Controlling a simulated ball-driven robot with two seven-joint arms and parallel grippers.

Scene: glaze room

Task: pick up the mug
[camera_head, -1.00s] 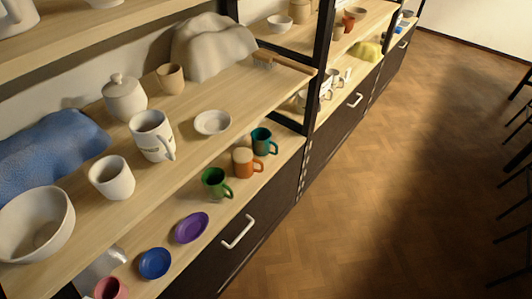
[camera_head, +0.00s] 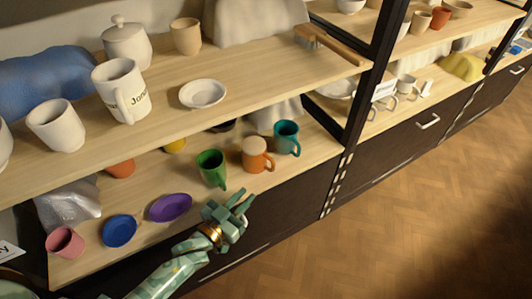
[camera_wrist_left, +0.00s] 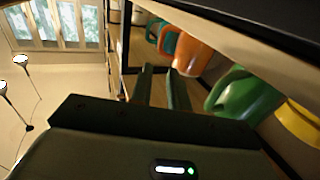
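Several mugs are in view. On the lower shelf stand a green mug (camera_head: 211,168), an orange mug (camera_head: 254,155) and a teal mug (camera_head: 286,138), side by side. A white mug (camera_head: 120,90) with dark lettering stands on the upper shelf. My left gripper (camera_head: 245,201) is in front of the lower shelf's edge, below the green and orange mugs. In the left wrist view its fingers (camera_wrist_left: 160,88) are apart with nothing between them. The green mug (camera_wrist_left: 240,97), orange mug (camera_wrist_left: 192,54) and teal mug (camera_wrist_left: 168,42) show beyond, not touched. My right gripper is out of view.
The lower shelf also holds a purple dish (camera_head: 170,207), a blue dish (camera_head: 119,231) and a pink cup (camera_head: 66,242). The upper shelf (camera_head: 160,122) overhangs it. A dark upright post (camera_head: 376,70) stands right of the teal mug. The floor at right is clear.

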